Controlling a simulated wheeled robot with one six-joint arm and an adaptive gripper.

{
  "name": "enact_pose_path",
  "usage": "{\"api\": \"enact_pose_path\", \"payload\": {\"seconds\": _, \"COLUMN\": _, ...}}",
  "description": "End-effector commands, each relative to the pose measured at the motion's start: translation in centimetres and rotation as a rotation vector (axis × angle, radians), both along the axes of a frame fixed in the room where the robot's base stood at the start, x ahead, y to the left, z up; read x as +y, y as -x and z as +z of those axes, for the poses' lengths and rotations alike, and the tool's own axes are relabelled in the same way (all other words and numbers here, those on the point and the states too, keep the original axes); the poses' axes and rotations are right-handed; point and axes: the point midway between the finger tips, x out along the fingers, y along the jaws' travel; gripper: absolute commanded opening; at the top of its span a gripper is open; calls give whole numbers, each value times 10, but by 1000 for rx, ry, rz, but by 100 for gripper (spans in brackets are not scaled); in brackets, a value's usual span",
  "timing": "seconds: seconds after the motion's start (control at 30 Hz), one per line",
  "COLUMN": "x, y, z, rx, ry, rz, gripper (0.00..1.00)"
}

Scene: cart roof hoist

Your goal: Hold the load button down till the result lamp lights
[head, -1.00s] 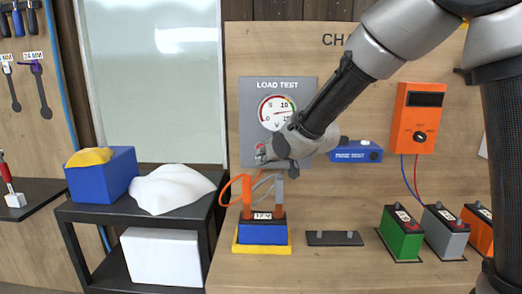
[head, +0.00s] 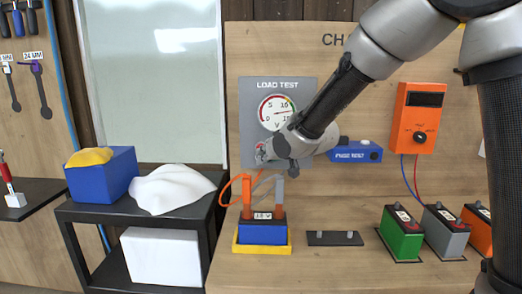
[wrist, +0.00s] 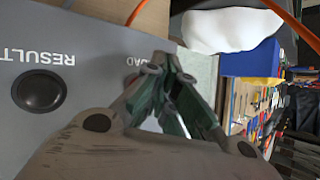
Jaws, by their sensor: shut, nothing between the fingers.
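The grey load test panel (head: 247,100) stands upright on the board, with a round gauge (head: 277,111) whose needle points to the right. My gripper (head: 262,154) is shut and empty at the panel's lower part. In the wrist view my gripper's fingertips (wrist: 163,66) are at the partly covered LOAD label. The load button is hidden behind the fingers, so I cannot tell whether they touch or press it. The result lamp (wrist: 40,91), beside the RESULT label, is dark and unlit. A blue battery (head: 262,234) with orange and grey clamps on top stands below.
A blue fuse test box (head: 355,152) and an orange meter (head: 417,117) are on the board to the right. Green (head: 401,234) and grey (head: 443,233) batteries stand at the right. A black cart (head: 133,209) stands at the left.

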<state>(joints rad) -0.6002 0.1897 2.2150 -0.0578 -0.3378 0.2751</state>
Motion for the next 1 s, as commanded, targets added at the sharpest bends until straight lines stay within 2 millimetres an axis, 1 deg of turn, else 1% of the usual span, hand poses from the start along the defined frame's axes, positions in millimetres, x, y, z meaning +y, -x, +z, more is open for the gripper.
{"api": "enact_pose_path", "payload": {"seconds": 0.1, "x": 0, "y": -3, "z": 0, "rx": 0, "ry": -1, "rz": -1, "gripper": 0}}
{"api": "enact_pose_path", "payload": {"seconds": 0.47, "x": 0, "y": -3, "z": 0, "rx": 1, "ry": -1, "rz": 0, "gripper": 0}}
{"api": "enact_pose_path", "payload": {"seconds": 1.0, "x": 0, "y": -10, "z": 0, "rx": 0, "ry": 0, "rz": 0, "gripper": 0}}
